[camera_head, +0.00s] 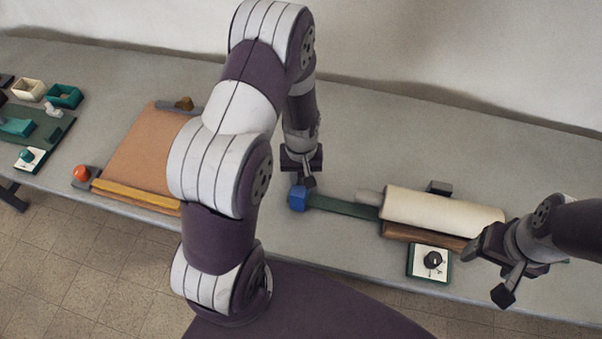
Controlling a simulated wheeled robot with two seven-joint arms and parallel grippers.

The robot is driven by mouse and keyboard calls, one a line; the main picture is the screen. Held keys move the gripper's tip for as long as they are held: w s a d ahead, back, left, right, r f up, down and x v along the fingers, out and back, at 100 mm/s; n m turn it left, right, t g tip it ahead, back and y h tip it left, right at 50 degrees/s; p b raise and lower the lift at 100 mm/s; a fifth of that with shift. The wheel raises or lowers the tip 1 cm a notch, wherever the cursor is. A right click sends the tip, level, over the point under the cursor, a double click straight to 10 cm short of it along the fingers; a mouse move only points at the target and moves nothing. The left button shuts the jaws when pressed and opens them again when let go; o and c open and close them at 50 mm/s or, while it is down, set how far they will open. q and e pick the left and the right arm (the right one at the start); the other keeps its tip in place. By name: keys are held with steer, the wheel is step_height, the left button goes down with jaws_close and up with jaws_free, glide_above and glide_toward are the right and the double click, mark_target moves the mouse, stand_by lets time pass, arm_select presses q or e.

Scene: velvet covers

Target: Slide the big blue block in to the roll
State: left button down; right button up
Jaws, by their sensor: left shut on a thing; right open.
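The big blue block (298,198) sits at the left end of a dark green strip (342,207) on the table. The strip runs right towards the cream roll (445,211), which lies on a brown base. The block is apart from the roll, with a stretch of strip between them. My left gripper (307,182) points down at the block and is shut on it; the fingertips are small and partly hidden. My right gripper (490,275) is open and empty, near the right end of the roll and the table's front edge.
A dial box (430,262) stands in front of the roll. A dark block (439,187) is behind it. On the left lie an orange-brown board (150,150) with a yellow bar (135,194), an orange knob (81,173), and a green tray area with small boxes. The table behind the strip is clear.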

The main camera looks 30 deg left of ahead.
arm_select(q)
steer(key=w+d, duration=0.2)
steer(key=d, duration=0.6)
steer(key=c, duration=0.9)
jaws_free()
steer(key=shift+c, duration=0.2)
step_height(320, 180, up, 13)
steer(key=shift+f, duration=0.15)
